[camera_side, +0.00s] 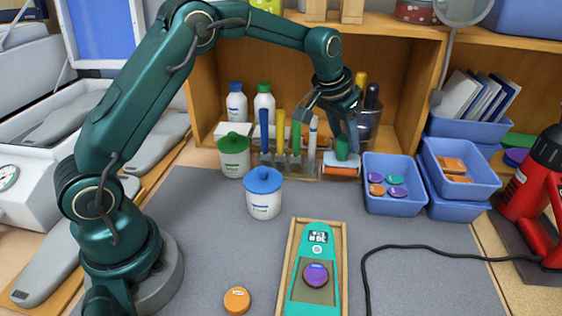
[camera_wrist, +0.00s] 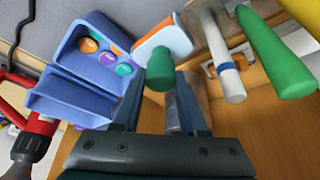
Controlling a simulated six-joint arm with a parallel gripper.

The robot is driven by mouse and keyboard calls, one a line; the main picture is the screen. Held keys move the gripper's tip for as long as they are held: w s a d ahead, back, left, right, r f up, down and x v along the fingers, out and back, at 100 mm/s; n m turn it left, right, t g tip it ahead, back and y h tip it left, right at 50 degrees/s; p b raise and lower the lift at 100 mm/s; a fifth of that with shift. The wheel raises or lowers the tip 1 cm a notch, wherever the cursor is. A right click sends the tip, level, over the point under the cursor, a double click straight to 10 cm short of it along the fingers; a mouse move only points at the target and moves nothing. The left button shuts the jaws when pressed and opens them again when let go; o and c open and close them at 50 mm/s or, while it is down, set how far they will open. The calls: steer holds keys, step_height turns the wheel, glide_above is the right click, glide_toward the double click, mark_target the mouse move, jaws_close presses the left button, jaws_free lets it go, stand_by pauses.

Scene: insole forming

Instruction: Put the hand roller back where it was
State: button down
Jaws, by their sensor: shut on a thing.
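The hand roller (camera_side: 341,170) has a green handle, a white frame and an orange roller. It stands upright, handle up, at the right end of the tool rack (camera_side: 278,172), beside the blue bin. My gripper (camera_side: 343,138) comes down from above and is shut on the green handle. In the wrist view the roller (camera_wrist: 168,32) lies beyond my gripper (camera_wrist: 160,85), with the handle between the two fingers. I cannot tell whether the roller rests on a surface or hangs slightly above it.
Tools with blue, green and white handles stand left of the roller. A blue bin (camera_side: 393,205) with coloured discs is close on the right. A dark cup (camera_side: 368,122) of tools stands behind. The grey mat in front holds a teal insole (camera_side: 318,240) in a wooden tray.

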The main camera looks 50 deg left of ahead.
mark_target(341, 152)
steer(key=shift+f, duration=1.65)
steer(key=shift+f, duration=0.2)
steer(key=shift+f, duration=0.15)
steer(key=shift+s+d+f, duration=0.1)
steer(key=shift+f, duration=0.35)
steer(key=shift+c, duration=2.2)
jaws_free()
steer(key=shift+r, duration=0.1)
